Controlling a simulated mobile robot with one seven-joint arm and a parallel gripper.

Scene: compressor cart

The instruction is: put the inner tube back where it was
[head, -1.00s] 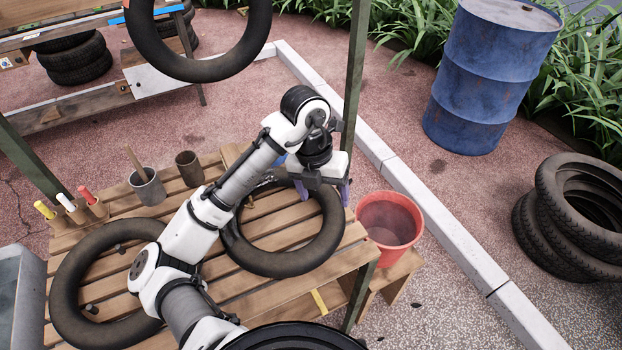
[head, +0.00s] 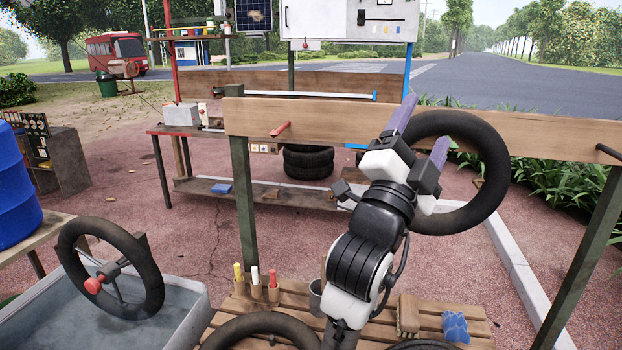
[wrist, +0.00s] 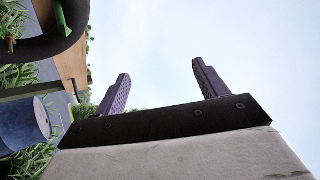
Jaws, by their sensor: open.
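A black inner tube (head: 490,160) hangs upright in front of the wooden crossbeam (head: 300,123); its hold on the beam is hidden. My gripper (head: 423,132) is raised at beam height, fingers apart and empty, overlapping the tube's left side in the head view. I cannot tell whether they touch. In the wrist view my open fingers (wrist: 160,82) point at sky, with part of a dark tube (wrist: 45,38) off to the left. Another inner tube (head: 75,240) stands tilted on the grey water trough (head: 190,310). Part of a third tube (head: 230,329) lies on the slatted bench (head: 470,335).
A red peg (head: 281,129) on the beam is bare, as is a dark peg (head: 606,151) at the right. Green posts (head: 242,200) hold the beam. Coloured markers (head: 256,275), a brush (head: 407,313) and a blue cloth (head: 456,326) are on the bench.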

